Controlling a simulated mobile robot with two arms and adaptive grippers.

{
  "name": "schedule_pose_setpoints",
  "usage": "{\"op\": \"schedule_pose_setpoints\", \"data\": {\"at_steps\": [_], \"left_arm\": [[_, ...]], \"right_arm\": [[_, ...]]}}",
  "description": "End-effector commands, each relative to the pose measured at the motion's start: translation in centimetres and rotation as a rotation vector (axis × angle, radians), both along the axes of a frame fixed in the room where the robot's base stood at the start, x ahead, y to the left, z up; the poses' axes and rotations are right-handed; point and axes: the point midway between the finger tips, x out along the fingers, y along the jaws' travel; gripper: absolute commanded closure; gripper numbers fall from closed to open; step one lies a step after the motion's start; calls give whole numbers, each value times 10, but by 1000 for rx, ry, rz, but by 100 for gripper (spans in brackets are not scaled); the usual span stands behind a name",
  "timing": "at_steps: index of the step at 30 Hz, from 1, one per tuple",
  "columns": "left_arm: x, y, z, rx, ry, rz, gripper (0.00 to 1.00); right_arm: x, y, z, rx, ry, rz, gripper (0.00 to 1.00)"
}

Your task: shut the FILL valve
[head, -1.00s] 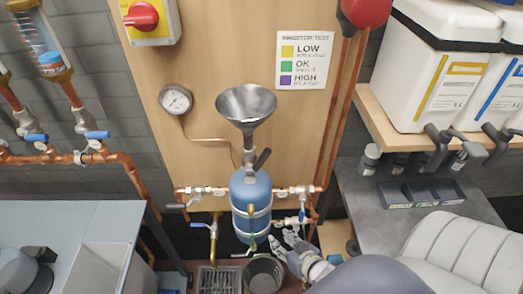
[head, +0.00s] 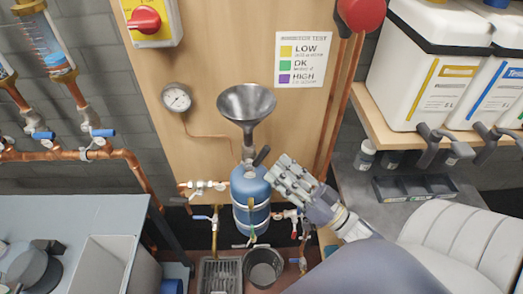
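A steel funnel (head: 246,103) stands above a blue vessel (head: 250,190) on the wooden panel. A valve with a dark lever (head: 262,155) sits between them, its lever tilted up and to the right. No FILL label is readable, so I cannot confirm that this is the FILL valve. My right gripper (head: 279,170) is at the vessel's upper right, its spread fingers pointing up and left. Its fingertips are close to the lever, just right of and below it; contact cannot be told. It appears open and empty, and hides the pipework on the vessel's right. My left gripper is out of view.
A valve with a blue handle (head: 201,217) is at the lower left of the vessel. A black bucket (head: 263,268) and a floor drain grate (head: 220,275) are below. A pressure gauge (head: 176,97) is on the panel. White canisters (head: 424,70) stand on the right shelf.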

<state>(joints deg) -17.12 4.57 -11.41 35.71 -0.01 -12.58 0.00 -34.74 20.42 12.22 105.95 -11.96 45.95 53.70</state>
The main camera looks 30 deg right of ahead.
Motion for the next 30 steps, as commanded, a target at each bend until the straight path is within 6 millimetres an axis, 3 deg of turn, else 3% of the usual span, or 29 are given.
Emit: {"op": "schedule_pose_setpoints", "data": {"at_steps": [1, 9, 23, 27, 30], "left_arm": [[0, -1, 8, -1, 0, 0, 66], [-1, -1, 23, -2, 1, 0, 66], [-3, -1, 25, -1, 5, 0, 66], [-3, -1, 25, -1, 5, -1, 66], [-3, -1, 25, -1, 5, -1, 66]], "right_arm": [[10, 4, 10, 1, -6, 1, 66], [48, 19, 24, 0, -2, -2, 66], [59, 24, 25, 0, 2, -2, 66], [59, 23, 25, -1, 1, -2, 97], [59, 23, 25, -1, 1, -2, 100]]}}
